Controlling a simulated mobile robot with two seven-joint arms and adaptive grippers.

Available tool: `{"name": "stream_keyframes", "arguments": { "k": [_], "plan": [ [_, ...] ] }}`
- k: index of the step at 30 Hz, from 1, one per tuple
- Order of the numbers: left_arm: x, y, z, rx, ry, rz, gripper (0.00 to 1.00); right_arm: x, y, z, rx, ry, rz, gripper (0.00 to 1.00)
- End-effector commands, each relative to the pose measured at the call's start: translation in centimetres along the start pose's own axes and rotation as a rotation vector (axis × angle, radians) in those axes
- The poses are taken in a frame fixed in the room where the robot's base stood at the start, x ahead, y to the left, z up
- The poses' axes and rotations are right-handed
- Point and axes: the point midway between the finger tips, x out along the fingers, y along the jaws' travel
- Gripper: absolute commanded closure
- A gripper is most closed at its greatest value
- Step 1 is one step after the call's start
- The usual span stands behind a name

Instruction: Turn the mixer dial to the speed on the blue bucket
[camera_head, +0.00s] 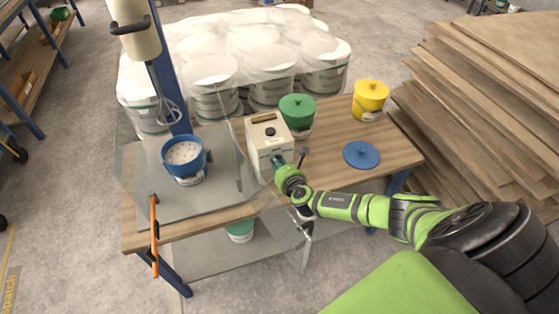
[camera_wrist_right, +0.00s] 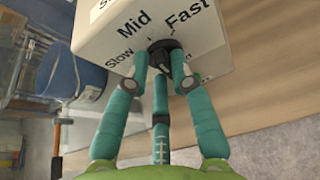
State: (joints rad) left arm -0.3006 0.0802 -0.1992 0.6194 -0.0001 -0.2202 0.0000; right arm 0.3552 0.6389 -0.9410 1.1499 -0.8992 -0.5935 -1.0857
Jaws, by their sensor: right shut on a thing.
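The cream control box (camera_head: 266,142) stands on the table; its front carries the words Slow, Mid and Fast in the right wrist view (camera_wrist_right: 110,35). The black dial (camera_wrist_right: 160,48) sits below these words, with its pointer hidden. My right gripper (camera_wrist_right: 159,64) has its teal fingers closed around the dial; in the head view it (camera_head: 278,163) covers the dial. The blue bucket (camera_head: 184,170) stands left of the box, holding white material. Its label is too small to read. It also shows in the right wrist view (camera_wrist_right: 58,72). My left gripper is out of view.
The whisk (camera_head: 168,112) hangs over the blue bucket from the mixer column. Green (camera_head: 298,117) and yellow (camera_head: 369,100) buckets stand behind the box. A blue lid (camera_head: 361,154) lies on the right of the table. Clear panels surround the blue bucket.

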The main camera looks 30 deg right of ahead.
Motion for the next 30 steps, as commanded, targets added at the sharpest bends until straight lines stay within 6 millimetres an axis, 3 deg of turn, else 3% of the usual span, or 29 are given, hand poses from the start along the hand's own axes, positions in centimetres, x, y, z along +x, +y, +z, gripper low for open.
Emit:
{"name": "stream_keyframes", "arguments": {
  "k": [1,18,19,20,21,30],
  "plan": [
    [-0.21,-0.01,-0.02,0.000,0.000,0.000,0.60,-0.32,0.16,-1.03,-0.011,0.020,0.000,1.00],
    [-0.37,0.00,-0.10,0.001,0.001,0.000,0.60,-0.25,0.08,-1.18,-0.041,0.020,-0.014,1.00],
    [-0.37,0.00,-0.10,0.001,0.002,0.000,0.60,-0.25,0.08,-1.18,-0.041,0.020,-0.014,0.72],
    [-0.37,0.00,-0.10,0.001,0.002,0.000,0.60,-0.25,0.07,-1.17,-0.041,0.019,-0.014,0.60],
    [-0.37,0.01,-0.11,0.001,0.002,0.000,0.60,-0.23,0.07,-1.11,-0.040,0.018,-0.014,0.55],
    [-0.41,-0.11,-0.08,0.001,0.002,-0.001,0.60,-0.12,0.00,-0.50,-0.041,0.008,-0.016,0.55]
  ]
}}
